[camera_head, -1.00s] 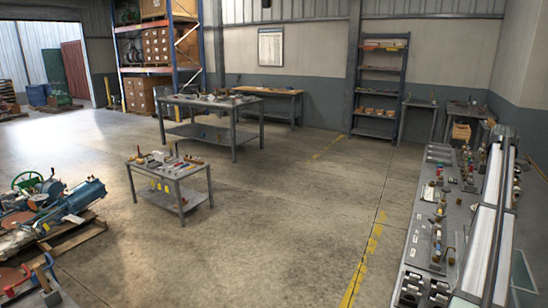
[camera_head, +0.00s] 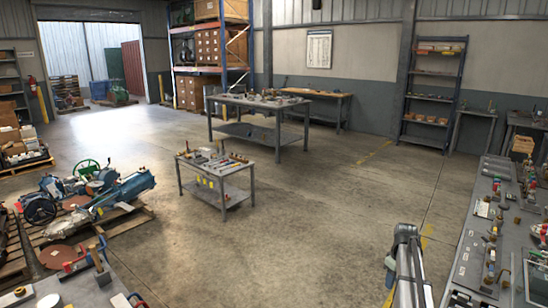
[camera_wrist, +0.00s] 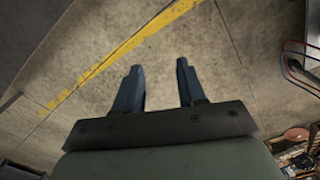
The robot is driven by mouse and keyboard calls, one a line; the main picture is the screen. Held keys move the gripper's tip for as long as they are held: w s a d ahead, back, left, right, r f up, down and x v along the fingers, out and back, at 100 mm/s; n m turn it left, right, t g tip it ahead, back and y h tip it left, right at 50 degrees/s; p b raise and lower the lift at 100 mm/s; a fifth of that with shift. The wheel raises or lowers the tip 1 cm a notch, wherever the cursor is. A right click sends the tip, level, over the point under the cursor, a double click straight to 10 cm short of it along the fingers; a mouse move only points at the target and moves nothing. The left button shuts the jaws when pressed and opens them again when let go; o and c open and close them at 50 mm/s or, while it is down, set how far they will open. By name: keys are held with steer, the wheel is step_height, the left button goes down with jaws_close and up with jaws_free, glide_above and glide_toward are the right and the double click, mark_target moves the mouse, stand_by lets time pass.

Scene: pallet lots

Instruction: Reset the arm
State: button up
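My gripper (camera_wrist: 158,88) shows in the wrist view with its two dark blue fingers apart and nothing between them. Bare concrete floor with a yellow line lies beyond the fingertips. In the head view, part of my arm (camera_head: 410,265) rises from the bottom edge, right of centre, over the floor beside the right-hand bench. The fingers cannot be made out in the head view.
A grey bench (camera_head: 470,255) with many small parts stands at the right. A small table (camera_head: 225,195) with tools stands mid-floor. Pallets with machinery (camera_head: 135,220) are at left. Another bench corner (camera_head: 85,290) is at bottom left. The central floor is clear.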

steer(key=s+a+f+m, duration=0.1)
steer(key=s+a+f, duration=0.45)
steer(key=a, duration=0.55)
steer(key=s+a+f+m, duration=0.2)
steer(key=s+a+f, duration=0.4)
steer(key=a, duration=0.4)
steer(key=s+a+f+m, duration=0.1)
steer(key=s+a+f, duration=0.3)
steer(key=s+a, duration=0.5)
steer(key=s+f+g, duration=0.3)
steer(key=s+f, duration=0.7)
steer(key=s, duration=0.3)
steer(key=s+a+f+g, duration=0.1)
steer(key=s+f+g, duration=0.2)
steer(key=s+f, duration=0.7)
steer(key=s, duration=0.4)
steer(key=shift+a+g, duration=0.3)
steer(key=shift+g, duration=0.1)
